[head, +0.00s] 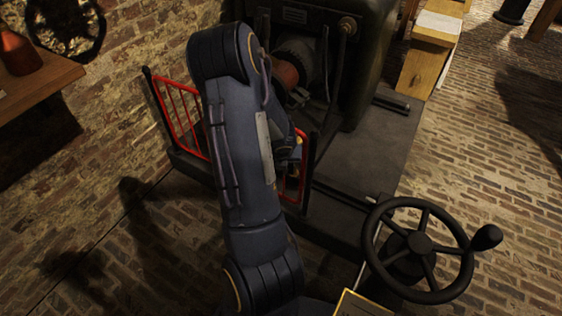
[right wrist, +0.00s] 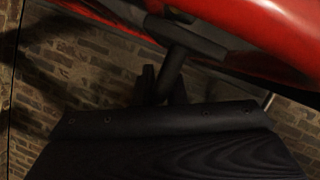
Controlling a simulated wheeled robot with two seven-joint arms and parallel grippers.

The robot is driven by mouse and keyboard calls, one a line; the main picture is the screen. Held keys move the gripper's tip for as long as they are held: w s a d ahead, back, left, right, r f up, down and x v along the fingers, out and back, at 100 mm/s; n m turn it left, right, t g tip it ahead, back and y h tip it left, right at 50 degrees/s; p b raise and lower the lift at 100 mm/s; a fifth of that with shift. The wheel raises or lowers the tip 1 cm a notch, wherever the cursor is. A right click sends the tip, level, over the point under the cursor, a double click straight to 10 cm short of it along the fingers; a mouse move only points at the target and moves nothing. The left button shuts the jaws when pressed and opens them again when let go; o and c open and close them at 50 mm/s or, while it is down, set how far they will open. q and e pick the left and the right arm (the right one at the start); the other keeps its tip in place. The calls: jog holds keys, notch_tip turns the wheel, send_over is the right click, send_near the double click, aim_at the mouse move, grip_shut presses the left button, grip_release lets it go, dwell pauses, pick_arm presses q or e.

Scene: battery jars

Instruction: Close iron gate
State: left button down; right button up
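The iron gate (head: 181,112) has red bars and dark end posts. It stands low between the brick wall and the dark machine in the head view. My arm crosses in front and hides its middle; its right end shows beside a dark post (head: 311,158). My right gripper (right wrist: 164,86) shows small and dark in the right wrist view, around or beside a dark bar. A large red surface (right wrist: 270,35) fills the top right, very close. I cannot tell whether the fingers hold the bar. In the head view that gripper is mostly hidden behind my arm. My left gripper is not in view.
A dark machine (head: 370,60) stands behind the gate on a grey platform (head: 365,165). A black handwheel (head: 420,243) with a knob is at the lower right. A wooden shelf (head: 40,85) juts out at the left. Brick floor is open at far right.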

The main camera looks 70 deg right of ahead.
jog(key=o, duration=0.5)
jog(key=shift+s+d, duration=0.2)
jog(key=shift+d, duration=0.3)
jog(key=shift+c, duration=0.2)
jog(key=shift+a, duration=0.1)
jog(key=shift+r, duration=0.1)
jog(key=p+v, duration=0.5)
jog(key=v, duration=0.2)
jog(key=shift+a+r, duration=0.2)
jog(key=shift+r, duration=0.1)
